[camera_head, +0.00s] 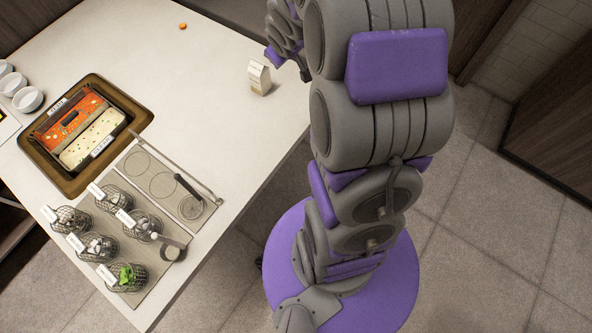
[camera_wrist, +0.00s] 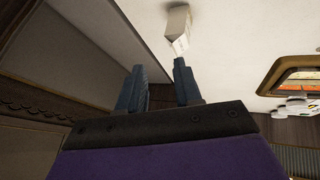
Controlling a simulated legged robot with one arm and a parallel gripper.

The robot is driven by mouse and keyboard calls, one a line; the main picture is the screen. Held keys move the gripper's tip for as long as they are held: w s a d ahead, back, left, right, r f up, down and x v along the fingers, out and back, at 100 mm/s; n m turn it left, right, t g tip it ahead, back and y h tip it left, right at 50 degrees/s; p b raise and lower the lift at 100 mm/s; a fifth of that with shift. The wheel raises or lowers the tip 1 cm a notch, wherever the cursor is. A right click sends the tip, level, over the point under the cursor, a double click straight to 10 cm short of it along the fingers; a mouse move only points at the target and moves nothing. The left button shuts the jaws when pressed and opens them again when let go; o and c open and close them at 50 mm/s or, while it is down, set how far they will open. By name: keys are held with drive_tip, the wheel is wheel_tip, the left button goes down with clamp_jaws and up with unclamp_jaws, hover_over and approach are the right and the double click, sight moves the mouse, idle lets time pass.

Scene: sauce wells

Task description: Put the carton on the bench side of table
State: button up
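The carton (camera_head: 260,79) is a small white box with a gabled top. It stands upright on the white table (camera_head: 215,75), near its right edge in the head view. In the wrist view the carton (camera_wrist: 178,27) lies just beyond the tip of the right finger, apart from it. My gripper (camera_wrist: 158,64) has its two dark fingers spread with nothing between them. In the head view the arm's end is beside the carton at its upper right, and my arm partly hides it. I cannot tell which side of the table is the bench side.
A brown-rimmed tray (camera_head: 136,108) with two food pans sits left of the carton. Wire baskets (camera_head: 72,220) and a panel with round wells (camera_head: 163,185) stand at the front. White bowls (camera_head: 27,99) are at the far left. The table between tray and carton is clear.

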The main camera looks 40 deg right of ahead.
drive_tip(key=s+a+r+g, duration=0.2)
drive_tip(key=s+a, duration=0.4)
drive_tip(key=s, duration=0.5)
drive_tip(key=s+a+r+m+g+y, duration=0.1)
drive_tip(key=s+a+r+g, duration=0.2)
drive_tip(key=s+a, duration=0.3)
drive_tip(key=s+a+r+m+g+y, duration=0.1)
drive_tip(key=s+a+r+g, duration=0.2)
drive_tip(key=s+a, duration=0.4)
drive_tip(key=s+r, duration=0.1)
drive_tip(key=s, duration=0.8)
drive_tip(key=shift+s, duration=0.4)
drive_tip(key=shift+r, duration=0.1)
drive_tip(key=shift+a, duration=0.15)
